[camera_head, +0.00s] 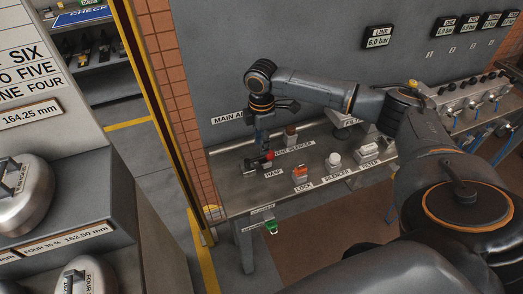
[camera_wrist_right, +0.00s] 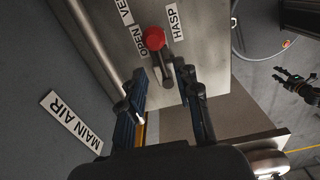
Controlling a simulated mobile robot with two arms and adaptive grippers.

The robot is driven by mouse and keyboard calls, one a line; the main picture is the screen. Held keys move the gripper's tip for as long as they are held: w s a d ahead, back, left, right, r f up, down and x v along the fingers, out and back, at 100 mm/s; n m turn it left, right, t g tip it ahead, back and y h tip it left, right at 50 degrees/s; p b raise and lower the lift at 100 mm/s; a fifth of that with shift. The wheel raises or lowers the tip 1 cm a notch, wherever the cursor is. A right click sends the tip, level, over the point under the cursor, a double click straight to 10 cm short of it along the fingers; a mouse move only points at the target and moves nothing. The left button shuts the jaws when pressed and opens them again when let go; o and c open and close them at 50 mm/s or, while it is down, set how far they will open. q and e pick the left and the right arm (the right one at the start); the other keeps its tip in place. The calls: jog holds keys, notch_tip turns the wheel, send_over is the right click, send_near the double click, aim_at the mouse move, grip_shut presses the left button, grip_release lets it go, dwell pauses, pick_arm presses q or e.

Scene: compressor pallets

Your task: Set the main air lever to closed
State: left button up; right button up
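The main air lever is on the bench below the "MAIN AIR" sign (camera_wrist_right: 72,120). In the right wrist view its red knob (camera_wrist_right: 151,38) sits beside the "OPEN" label, with a dark metal part just below it. The red knob also shows in the head view (camera_head: 269,155). My right gripper (camera_head: 262,143) reaches down over the lever. In its wrist view the fingers (camera_wrist_right: 163,78) are apart, a grey bar end showing between or just beyond their tips; contact cannot be told. My left gripper (camera_wrist_right: 284,77) seems to be at the wrist view's right edge, prongs apart.
The bench (camera_head: 236,203) also carries a red-and-white lock (camera_head: 300,174), a white silencer (camera_head: 333,158) and a filter (camera_head: 367,152). A "HASP" label (camera_wrist_right: 174,21) lies near the knob. A brick post and yellow-black edge stand left of the bench.

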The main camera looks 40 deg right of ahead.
aim_at(261, 157)
jog(key=shift+f, duration=2.4)
grip_shut()
